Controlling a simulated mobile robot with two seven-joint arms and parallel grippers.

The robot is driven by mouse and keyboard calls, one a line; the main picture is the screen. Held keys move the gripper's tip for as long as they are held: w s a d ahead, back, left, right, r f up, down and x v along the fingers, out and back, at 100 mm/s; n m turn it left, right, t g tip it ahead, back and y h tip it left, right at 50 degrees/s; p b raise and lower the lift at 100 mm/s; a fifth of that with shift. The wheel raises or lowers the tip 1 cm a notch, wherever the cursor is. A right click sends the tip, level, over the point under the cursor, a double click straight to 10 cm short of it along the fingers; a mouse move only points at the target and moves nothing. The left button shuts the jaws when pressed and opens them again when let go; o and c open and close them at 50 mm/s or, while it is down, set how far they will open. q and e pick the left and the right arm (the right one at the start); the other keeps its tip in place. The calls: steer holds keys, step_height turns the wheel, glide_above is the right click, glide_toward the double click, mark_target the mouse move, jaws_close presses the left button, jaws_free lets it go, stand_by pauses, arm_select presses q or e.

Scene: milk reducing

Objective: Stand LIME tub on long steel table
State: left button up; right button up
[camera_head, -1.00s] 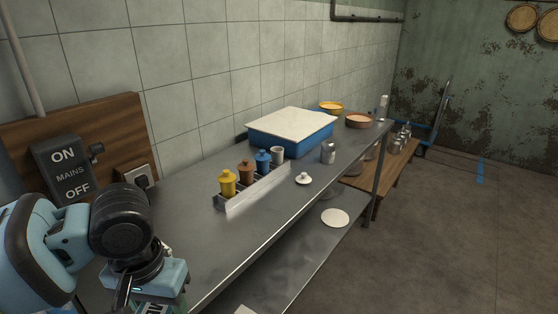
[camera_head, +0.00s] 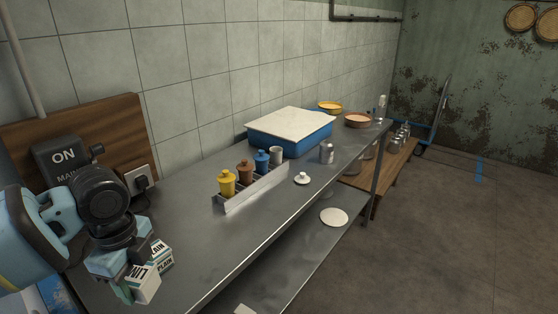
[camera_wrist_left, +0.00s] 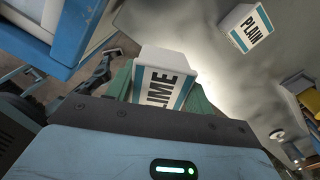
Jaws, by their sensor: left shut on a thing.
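The LIME tub (camera_wrist_left: 165,75) is a small white block-shaped tub with a blue-green band and black lettering. My left gripper (camera_wrist_left: 160,92) is shut on it, with a green finger on each side. In the head view, the gripper (camera_head: 130,282) is at the lower left with the white tub (camera_head: 146,286) below it, tilted, its lettering hard to read. The long steel table (camera_head: 200,250) runs from the lower left to the back right. I cannot tell whether the tub touches it. My right gripper is not in view.
A PLAIN tub (camera_head: 160,256) stands on the table close beside the held tub; it also shows in the wrist view (camera_wrist_left: 248,28). Farther along are a rack (camera_head: 255,190) with coloured jars, a white lid (camera_head: 302,178) and a blue tray (camera_head: 290,140). The near tabletop is largely bare.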

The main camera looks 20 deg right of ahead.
arm_select(q)
steer(key=m, duration=0.1)
steer(key=w+a+m, duration=0.1)
steer(key=m, duration=0.3)
steer(key=shift+w+a, duration=0.35)
steer(key=m, duration=0.1)
steer(key=w+a+m, duration=0.1)
steer(key=m, duration=0.3)
steer(key=shift+w+a+f, duration=0.2)
steer(key=shift+a+f, duration=0.05)
steer(key=shift+a, duration=0.15)
steer(key=shift+f, duration=5)
steer(key=shift+f, duration=0.2)
steer(key=o, duration=1)
steer(key=shift+r, duration=0.1)
